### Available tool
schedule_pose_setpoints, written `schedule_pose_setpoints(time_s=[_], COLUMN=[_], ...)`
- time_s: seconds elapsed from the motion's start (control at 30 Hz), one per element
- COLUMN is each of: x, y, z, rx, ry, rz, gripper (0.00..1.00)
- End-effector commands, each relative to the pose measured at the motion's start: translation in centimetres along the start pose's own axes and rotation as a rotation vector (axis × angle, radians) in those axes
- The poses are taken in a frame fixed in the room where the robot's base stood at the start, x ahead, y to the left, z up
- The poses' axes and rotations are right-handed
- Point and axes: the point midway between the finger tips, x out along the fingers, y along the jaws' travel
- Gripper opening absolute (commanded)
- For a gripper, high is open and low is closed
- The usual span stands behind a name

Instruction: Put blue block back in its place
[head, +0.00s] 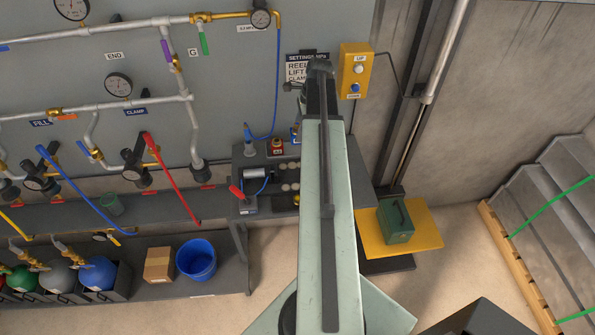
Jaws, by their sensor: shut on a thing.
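I cannot pick out the blue block for certain. A small blue and dark item (295,133) shows just left of my arm, at the back of the grey workbench (246,166). It is too small and too covered to tell what it is. My arm's long pale green beam runs up the middle of the head view. Dark joint parts show at its far end, in front of the wall sign. My gripper's fingers are hidden behind the beam, and so is anything between them. Part of the bench top is hidden too.
A small clamp-like device (255,190) and several round discs are on the bench. A green box (396,221) stands on a yellow platform (428,226) to the right. A blue bucket (196,260) and a cardboard box (159,264) are on the lower left shelf. Pipes and levers line the wall.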

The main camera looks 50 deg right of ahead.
Motion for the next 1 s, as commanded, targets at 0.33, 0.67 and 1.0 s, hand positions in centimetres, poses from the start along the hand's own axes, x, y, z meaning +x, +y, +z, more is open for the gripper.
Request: schedule_pose_setpoints(time_s=[0.33, 0.67, 1.0], x=[-0.1, -0.2, -0.2], y=[-3.4, -5.7, -5.7], z=[-0.3, -0.6, -0.6], rx=[0.0, 0.0, 0.0], ry=[0.0, 0.0, 0.0], rz=[0.0, 0.0, 0.0], gripper=[0.0, 0.0, 0.0])
